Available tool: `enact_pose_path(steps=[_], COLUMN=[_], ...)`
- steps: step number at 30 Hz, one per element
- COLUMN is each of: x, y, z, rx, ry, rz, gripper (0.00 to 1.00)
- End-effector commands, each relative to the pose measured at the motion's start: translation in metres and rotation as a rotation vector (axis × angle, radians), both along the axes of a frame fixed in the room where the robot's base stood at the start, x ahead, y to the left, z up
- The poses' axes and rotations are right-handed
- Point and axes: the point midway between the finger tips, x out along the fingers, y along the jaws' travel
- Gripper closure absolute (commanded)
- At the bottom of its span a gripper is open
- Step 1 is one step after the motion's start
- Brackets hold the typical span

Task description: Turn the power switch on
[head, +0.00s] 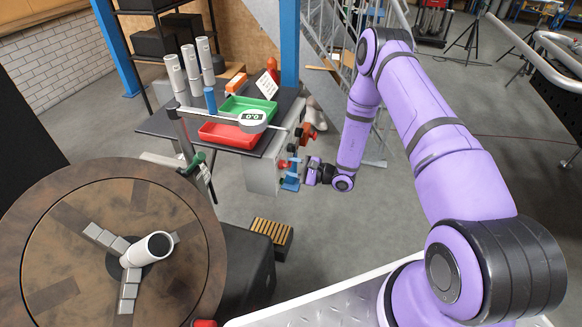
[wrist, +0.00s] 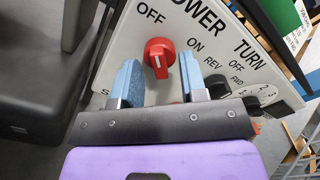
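The power switch is a red rotary knob (wrist: 158,58) on a pale panel (wrist: 122,42) marked POWER, OFF and ON. A short white mark shows on the knob's face; I cannot tell for certain which label it selects. My gripper (wrist: 168,88) is open, with one blue-padded finger at each lower side of the knob in the wrist view. The fingers look apart from the knob, with nothing held. In the head view my gripper (head: 291,174) is at the front of the grey control box (head: 262,174), close to a red knob (head: 283,164).
A black TURN knob (wrist: 218,86) marked REV and FWD sits right of the power switch, with another black knob (wrist: 252,104) beyond. A worktable above the box holds a green tray (head: 247,108) and red tray (head: 226,134). A round turntable (head: 190,225) stands left.

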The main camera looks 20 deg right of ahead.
Motion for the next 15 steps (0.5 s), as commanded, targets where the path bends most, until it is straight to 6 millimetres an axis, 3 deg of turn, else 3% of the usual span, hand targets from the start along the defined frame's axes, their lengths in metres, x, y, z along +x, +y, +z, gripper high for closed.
enact_pose_path(steps=[10, 11, 15], x=[0.0025, 0.0025, 0.0025], y=[0.0038, 0.0038, 0.0036], z=[-0.0001, -0.0001, -0.0001], rx=[0.000, 0.000, 0.000], ry=[0.001, 0.001, 0.001], rz=[0.001, 0.001, 0.001], gripper=[0.61, 0.63, 0.95])
